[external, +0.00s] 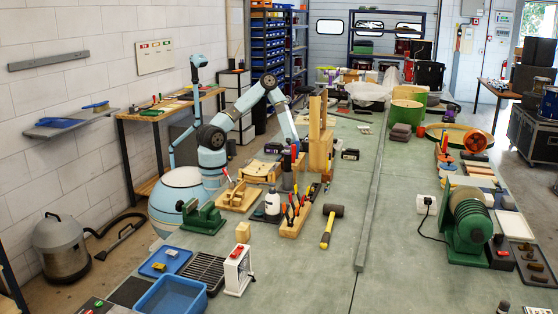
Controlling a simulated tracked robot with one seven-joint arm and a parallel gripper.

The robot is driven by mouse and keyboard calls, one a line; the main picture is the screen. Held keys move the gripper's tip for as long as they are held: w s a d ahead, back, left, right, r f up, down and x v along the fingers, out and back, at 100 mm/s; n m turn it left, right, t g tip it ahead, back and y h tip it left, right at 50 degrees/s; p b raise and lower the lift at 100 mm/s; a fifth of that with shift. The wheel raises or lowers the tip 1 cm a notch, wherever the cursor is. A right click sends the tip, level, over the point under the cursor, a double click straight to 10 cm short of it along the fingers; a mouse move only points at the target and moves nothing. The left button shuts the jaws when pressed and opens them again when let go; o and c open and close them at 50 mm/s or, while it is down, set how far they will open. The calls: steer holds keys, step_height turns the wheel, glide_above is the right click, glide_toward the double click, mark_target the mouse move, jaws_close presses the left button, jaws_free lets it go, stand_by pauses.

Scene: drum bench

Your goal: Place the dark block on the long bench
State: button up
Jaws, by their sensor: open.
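The long bench (322,270) has a green-grey top and runs from the front to the back of the external view. Several dark pieces lie on it, and I cannot tell which is the task's dark block. A small black block (350,154) lies right of the tall wooden piece. A dark grey stack (400,131) stands farther right. My arm rises from the left side of the bench, bends at the top and reaches down to the right. My gripper (296,148) is open near the wooden pieces and upright tools. Its fingertips are small and partly hidden; I see nothing held in it.
A tall wooden piece (320,140) stands close to my gripper. A tool rack (296,218), a mallet (331,226) and a green vise (202,218) are in front. A grey rail (371,200) runs along the bench. A green machine (467,225) stands at right. Bare top lies around the rail.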

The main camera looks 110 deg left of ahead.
steer(key=shift+a, duration=0.9)
step_height(320, 180, up, 6)
steer(key=shift+d+f, duration=0.1)
steer(key=shift+f, duration=0.15)
steer(key=shift+r, duration=0.7)
steer(key=shift+s+d+r+m+g+y, duration=0.15)
steer(key=shift+s+d+m+g+y, duration=0.15)
steer(key=shift+d+m+y, duration=0.15)
steer(key=s+d+r+m+g+y, duration=0.3)
steer(key=s+d+r+m+y, duration=0.15)
steer(key=s+m+y, duration=0.4)
steer(key=s+r+m+t+y, duration=0.4)
steer(key=s+r, duration=0.1)
steer(key=r, duration=0.3)
steer(key=s+r+m+t+y, duration=0.4)
steer(key=s+r+t, duration=0.1)
steer(key=r, duration=0.4)
steer(key=shift+s+d+m+y, duration=0.2)
steer(key=shift+s+m+y, duration=0.1)
steer(key=shift+s, duration=0.35)
